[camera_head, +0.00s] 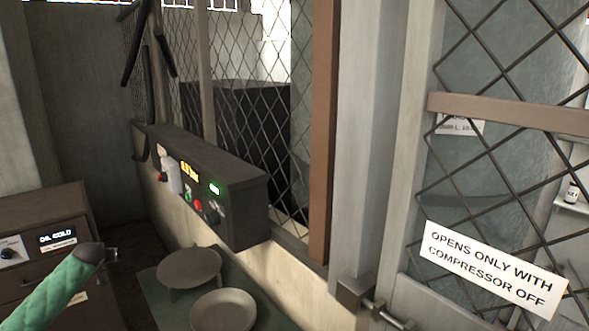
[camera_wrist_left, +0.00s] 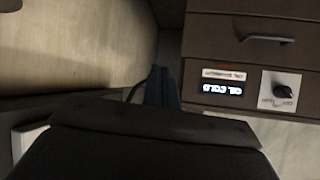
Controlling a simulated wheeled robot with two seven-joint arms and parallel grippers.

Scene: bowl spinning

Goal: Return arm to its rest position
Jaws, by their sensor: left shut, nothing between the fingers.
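My left arm comes in from the lower left of the head view in a green sleeve, with a dark end. My left gripper (camera_head: 110,255) is at that end, small and partly hidden, in front of the brown cabinet. In the left wrist view my left gripper (camera_wrist_left: 162,75) has its fingers together and empty. It points toward the floor and wall beside the cabinet's drawers. My right gripper is in neither view.
A brown cabinet (camera_head: 45,212) with a dial and lit display stands at left; its display (camera_wrist_left: 222,88) also shows in the wrist view. A control box (camera_head: 240,213) hangs on the mesh wall. Below it, a round stand (camera_head: 188,268) and bowl (camera_head: 224,310) sit on a green table (camera_head: 160,300).

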